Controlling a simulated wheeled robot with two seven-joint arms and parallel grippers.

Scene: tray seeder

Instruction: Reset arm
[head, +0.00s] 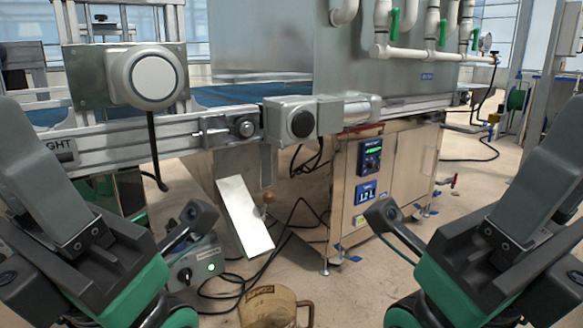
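My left arm (75,205) fills the lower left of the head view, and my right arm (510,235) fills the lower right. Both are dark grey and green, bent in nearly mirrored poses and far apart. I cannot make out a clear pair of fingertips on either arm, so I cannot tell whether the grippers are open or shut. No object is seen held by either arm. The tray seeder, a metal machine with a long silver rail (410,108), stands in front of both.
A cabinet with displays (408,165) stands under the rail. Open floor shows at right.

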